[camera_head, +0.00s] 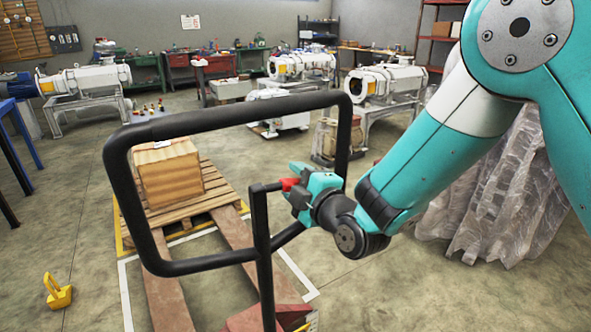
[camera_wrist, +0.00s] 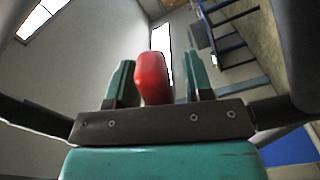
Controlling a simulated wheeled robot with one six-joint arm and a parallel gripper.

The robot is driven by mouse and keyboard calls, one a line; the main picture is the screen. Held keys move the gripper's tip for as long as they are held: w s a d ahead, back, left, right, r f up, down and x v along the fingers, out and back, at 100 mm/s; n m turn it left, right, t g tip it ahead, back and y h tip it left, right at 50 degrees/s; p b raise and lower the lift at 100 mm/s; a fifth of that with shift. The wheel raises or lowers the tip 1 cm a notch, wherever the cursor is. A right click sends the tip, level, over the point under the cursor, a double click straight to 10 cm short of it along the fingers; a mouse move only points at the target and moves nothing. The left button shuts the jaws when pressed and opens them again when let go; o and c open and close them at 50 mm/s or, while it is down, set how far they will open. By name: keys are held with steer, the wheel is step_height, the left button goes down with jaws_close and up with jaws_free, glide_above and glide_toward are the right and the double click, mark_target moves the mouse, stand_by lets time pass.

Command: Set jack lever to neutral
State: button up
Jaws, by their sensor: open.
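The jack's black handle loop (camera_head: 205,120) stands upright in front of me in the head view, with a black post (camera_head: 264,265) below it. The red jack lever (camera_head: 288,184) sticks out near the top of that post. In the wrist view the red lever (camera_wrist: 152,78) shows between my two teal fingers, closer to the left one. My gripper (camera_head: 297,186) is open around the lever, with a clear gap on the right finger's side. I cannot tell whether the left finger touches it. The lever's base is hidden in the wrist view.
A wooden pallet (camera_head: 180,200) with a cardboard box (camera_head: 168,172) stands behind the handle, by the jack's red forks (camera_head: 170,300). Plastic-wrapped goods (camera_head: 490,200) stand right. White pumps (camera_head: 385,82) stand behind.

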steer(key=shift+w+a, duration=0.1)
steer(key=shift+w, duration=0.05)
jaws_close()
